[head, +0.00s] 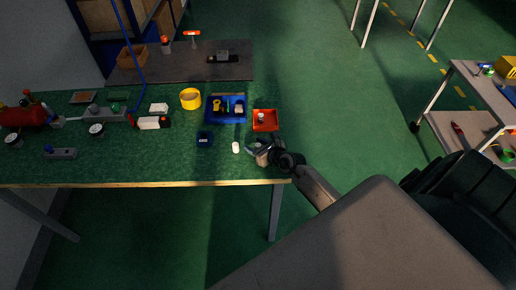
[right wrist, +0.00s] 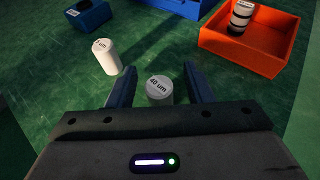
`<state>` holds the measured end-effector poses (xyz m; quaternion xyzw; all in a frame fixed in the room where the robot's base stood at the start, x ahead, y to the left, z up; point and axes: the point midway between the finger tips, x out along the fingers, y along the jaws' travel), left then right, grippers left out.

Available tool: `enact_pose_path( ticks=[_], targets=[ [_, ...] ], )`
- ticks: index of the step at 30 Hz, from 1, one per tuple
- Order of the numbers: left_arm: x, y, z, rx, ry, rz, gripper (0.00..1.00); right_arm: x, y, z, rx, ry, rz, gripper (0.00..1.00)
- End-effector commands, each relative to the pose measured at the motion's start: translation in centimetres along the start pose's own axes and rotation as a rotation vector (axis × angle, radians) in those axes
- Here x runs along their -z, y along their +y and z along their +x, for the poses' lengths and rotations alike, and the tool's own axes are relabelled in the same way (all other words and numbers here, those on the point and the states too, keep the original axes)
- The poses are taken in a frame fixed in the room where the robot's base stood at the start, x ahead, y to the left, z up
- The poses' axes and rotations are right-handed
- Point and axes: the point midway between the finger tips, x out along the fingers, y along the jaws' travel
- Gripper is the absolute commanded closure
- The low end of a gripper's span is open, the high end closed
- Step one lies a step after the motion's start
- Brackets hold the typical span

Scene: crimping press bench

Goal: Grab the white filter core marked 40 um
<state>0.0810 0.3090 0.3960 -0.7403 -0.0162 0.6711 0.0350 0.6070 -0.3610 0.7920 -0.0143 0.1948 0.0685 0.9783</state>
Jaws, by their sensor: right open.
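The white filter core marked 40 um (right wrist: 159,90) stands upright on the green bench top in the right wrist view, its label facing up. My right gripper (right wrist: 157,84) is open, with one blue finger on each side of this core and a gap visible to it. In the head view my right gripper (head: 253,150) is low over the bench near its front right edge. Another white core (right wrist: 106,57) stands to the left; its label is only partly readable, ending in "um". It also shows in the head view (head: 236,147). My left gripper is not in view.
An orange-red tray (head: 265,128) holding a dark-and-white cylinder (right wrist: 241,16) lies beyond the gripper. A small dark blue box (head: 205,140) and a blue tray (head: 211,117) are close by. A yellow ring-shaped item (head: 190,98) stands farther left. The bench's front edge is near.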

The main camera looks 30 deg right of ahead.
Motion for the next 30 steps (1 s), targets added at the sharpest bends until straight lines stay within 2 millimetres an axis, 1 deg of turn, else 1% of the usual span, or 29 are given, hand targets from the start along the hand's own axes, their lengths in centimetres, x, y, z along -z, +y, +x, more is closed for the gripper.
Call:
enact_pose_path(
  ticks=[2, 8, 11, 15, 16, 24, 26, 30],
  targets=[
    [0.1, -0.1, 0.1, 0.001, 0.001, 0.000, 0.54, 0.0, 0.0, 0.4, 0.000, 0.000, 0.002, 0.53],
    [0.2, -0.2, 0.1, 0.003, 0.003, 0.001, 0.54, 0.0, 0.0, 0.4, 0.000, 0.000, 0.001, 0.53],
    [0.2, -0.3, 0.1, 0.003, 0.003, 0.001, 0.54, 0.0, 0.0, 0.4, 0.000, 0.000, 0.001, 0.71],
    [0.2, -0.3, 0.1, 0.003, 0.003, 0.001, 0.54, 0.0, 0.0, 0.4, 0.000, 0.000, 0.001, 0.99],
    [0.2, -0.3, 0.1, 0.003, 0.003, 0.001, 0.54, 0.0, 0.0, 0.4, 0.000, 0.000, 0.001, 1.00],
    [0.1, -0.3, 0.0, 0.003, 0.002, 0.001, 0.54, -0.1, 0.0, 0.4, 0.000, 0.000, 0.001, 1.00],
    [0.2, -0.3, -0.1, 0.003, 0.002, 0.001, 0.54, -0.3, 0.0, 0.3, 0.000, 0.000, 0.000, 1.00],
    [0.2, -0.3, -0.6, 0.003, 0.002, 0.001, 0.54, -1.3, 0.0, -0.1, 0.000, -0.001, -0.001, 1.00]
  ],
)
